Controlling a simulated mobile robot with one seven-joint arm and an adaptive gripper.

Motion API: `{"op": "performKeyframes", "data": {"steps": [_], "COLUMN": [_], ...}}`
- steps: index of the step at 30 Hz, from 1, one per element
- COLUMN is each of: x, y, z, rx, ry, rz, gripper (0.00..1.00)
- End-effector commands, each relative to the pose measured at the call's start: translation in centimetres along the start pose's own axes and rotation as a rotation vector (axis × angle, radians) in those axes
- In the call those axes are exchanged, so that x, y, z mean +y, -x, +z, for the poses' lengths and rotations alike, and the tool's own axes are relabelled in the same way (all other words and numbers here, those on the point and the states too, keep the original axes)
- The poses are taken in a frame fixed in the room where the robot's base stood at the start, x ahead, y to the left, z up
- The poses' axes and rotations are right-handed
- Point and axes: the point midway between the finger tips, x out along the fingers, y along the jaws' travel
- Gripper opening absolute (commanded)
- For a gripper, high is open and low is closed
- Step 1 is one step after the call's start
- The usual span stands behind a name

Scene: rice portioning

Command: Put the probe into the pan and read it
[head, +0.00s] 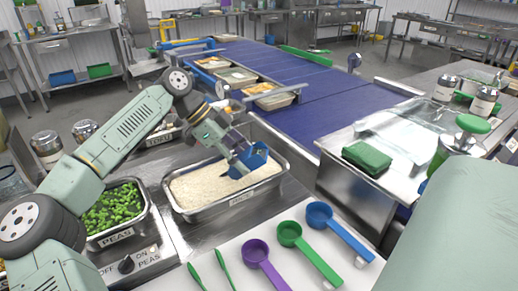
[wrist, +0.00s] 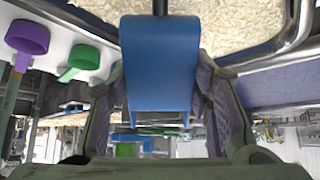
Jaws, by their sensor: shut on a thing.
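My gripper (head: 238,160) is shut on the blue probe (head: 253,158), above the right-hand part of the rice pan (head: 280,180). In the wrist view, the probe's blue body (wrist: 160,65) sits between the two finger pads. A thin dark stem (wrist: 160,7) leaves the body towards the rice (wrist: 235,15); its tip is out of view, so I cannot tell whether it touches the rice. The steel pan is labelled and full of white rice (head: 215,186). No readout on the probe is legible.
A peas pan (head: 115,208) stands to the left. Purple (head: 255,252), green (head: 290,234) and blue (head: 320,214) scoops lie on a white board in front. A conveyor (head: 290,75) with filled trays runs behind. A green cloth (head: 367,158) lies on the right table.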

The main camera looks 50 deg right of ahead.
Motion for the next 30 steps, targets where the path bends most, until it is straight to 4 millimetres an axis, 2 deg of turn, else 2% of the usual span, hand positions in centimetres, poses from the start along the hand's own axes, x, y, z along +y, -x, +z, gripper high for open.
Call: {"op": "performKeyframes", "data": {"steps": [3,21,30], "x": [0.0,-0.1,0.0], "y": [1.3,5.7,6.8], "z": [-1.1,-4.8,-5.8], "rx": [0.000,-0.001,0.000], "ry": [-0.001,-0.001,-0.001], "rz": [-0.001,-0.002,0.000], "gripper": [0.18,0.18,0.18]}}
